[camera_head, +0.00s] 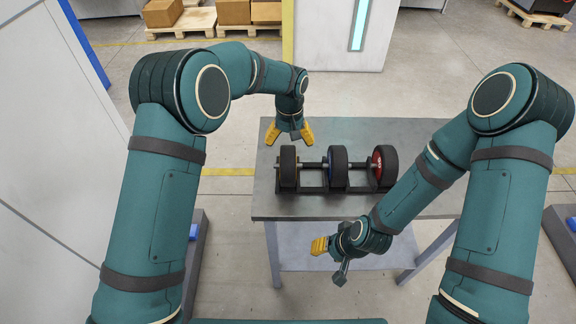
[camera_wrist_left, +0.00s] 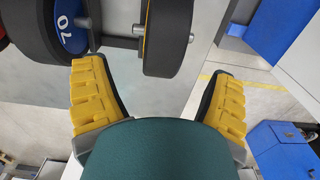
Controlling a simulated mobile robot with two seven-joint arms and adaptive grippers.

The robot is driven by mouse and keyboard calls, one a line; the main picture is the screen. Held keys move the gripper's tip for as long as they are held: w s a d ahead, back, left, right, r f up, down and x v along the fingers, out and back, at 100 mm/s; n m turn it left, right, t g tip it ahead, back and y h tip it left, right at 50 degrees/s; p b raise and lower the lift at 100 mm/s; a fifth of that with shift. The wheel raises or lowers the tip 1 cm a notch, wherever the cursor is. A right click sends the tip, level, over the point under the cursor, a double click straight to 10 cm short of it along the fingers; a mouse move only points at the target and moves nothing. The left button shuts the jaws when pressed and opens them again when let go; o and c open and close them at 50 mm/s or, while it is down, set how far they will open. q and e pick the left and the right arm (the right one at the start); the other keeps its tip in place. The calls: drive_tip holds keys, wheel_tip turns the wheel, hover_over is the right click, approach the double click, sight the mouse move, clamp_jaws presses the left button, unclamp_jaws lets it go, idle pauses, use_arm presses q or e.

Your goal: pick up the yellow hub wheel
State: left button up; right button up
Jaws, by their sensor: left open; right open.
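The yellow hub wheel (camera_head: 287,168) is a black wheel with a yellow hub face, at the left end of a row of wheels on the table. It also shows at the top of the left wrist view (camera_wrist_left: 168,40), where its yellow hub is seen only as a thin edge. My left gripper (camera_head: 289,136) is open with yellow fingers, just behind this wheel, and appears empty. In the left wrist view its fingers are spread wide, with the wheel ahead of the gap. My right gripper (camera_head: 319,246) is open by the table's front edge, away from the wheels.
A blue hub wheel (camera_head: 338,168) and a red hub wheel (camera_head: 384,167) stand to the right in the same dark rack (camera_head: 313,187). The grey table (camera_head: 410,133) is bare behind the rack. Pallets with boxes (camera_head: 234,12) and a pale panel stand beyond.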

sight(288, 151)
use_arm(q)
drive_tip(key=f, duration=0.5)
drive_tip(key=shift+s+a+f, duration=0.2)
drive_tip(key=shift+s, duration=0.15)
drive_tip(key=shift+f, duration=0.45)
drive_tip(key=c, duration=1.4)
drive_tip(key=shift+w+r, duration=0.1)
drive_tip(key=shift+r, duration=0.1)
